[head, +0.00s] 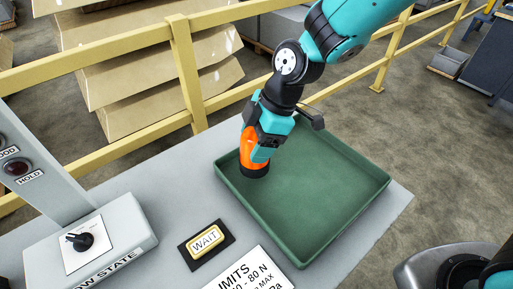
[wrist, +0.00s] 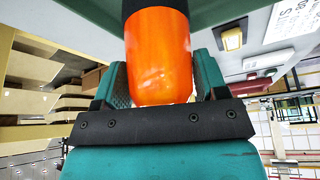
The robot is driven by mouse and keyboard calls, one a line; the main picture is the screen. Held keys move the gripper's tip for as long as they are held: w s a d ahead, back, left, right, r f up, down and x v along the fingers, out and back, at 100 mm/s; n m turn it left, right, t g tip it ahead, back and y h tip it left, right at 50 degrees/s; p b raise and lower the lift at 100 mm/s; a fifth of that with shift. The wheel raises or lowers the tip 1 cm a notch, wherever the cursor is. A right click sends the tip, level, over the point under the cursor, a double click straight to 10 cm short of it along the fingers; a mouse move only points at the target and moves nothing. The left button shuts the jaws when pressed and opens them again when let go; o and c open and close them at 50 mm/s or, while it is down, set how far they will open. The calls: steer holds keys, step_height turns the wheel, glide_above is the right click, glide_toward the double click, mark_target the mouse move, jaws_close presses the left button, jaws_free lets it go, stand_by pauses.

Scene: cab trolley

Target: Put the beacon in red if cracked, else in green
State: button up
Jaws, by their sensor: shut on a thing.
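The beacon (head: 247,150) is orange with a dark base, and my gripper (head: 258,143) is shut on it. It is upright, over the left part of the green tray (head: 344,212); I cannot tell if its base touches the tray floor. In the wrist view the orange beacon (wrist: 158,55) sits between my two fingers (wrist: 160,80), with its dark base away from the palm. No crack shows on the side facing the wrist camera; the other sides are hidden. No red tray is in view.
The grey table (head: 145,205) holds the tray, a WAIT sign (head: 206,241), a limits card (head: 250,275) and a control box (head: 88,248) with a knob and lamp post at left. A yellow railing (head: 183,70) runs behind the table. The rest of the green tray is empty.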

steer(key=shift+f, duration=1.45)
steer(key=o, duration=1)
steer(key=shift+f, duration=0.1)
steer(key=shift+o, duration=0.2)
steer(key=v, duration=1.2)
steer(key=s+d+r+m, duration=0.2)
steer(key=s+d+m, duration=0.1)
steer(key=s+m, duration=0.3)
steer(key=s+d+r+m+t, duration=0.1)
steer(key=s+d+r+m, duration=0.2)
steer(key=s+m, duration=0.4)
steer(key=s+d+b, duration=0.1)
steer(key=s, duration=0.3)
steer(key=shift+r+h, duration=0.3)
